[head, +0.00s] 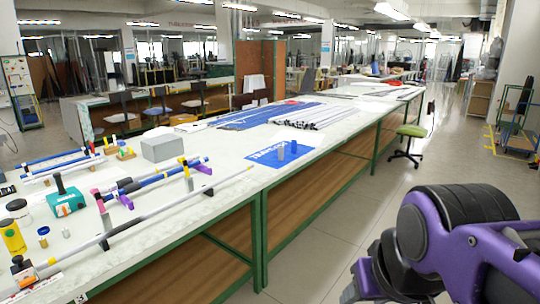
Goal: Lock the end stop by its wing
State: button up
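A long, thin grey rail (170,212) runs along the near edge of the bench, from the lower left towards the middle. A small dark block with a black knob (22,268) sits at its near left end, with yellow-orange marks beside it. This may be the end stop, but its wing is too small to make out, and I cannot tell whether it is locked. My purple and black arm (430,245) is at the lower right, over the floor and well apart from the bench. My gripper's fingertips do not show.
The pale bench top (130,225) holds a teal tool (66,200), a yellow bottle (12,236), a grey box (162,148), and blue rods on coloured supports. A green stool (410,132) stands beyond. The aisle floor is clear.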

aim_at(27, 280)
jog(key=u, duration=1.95)
jog(key=i+j+z, duration=0.15)
jog(key=i+j, duration=0.45)
jog(key=i+j+z, duration=0.15)
jog(key=i+j, duration=0.45)
jog(key=j, duration=0.2)
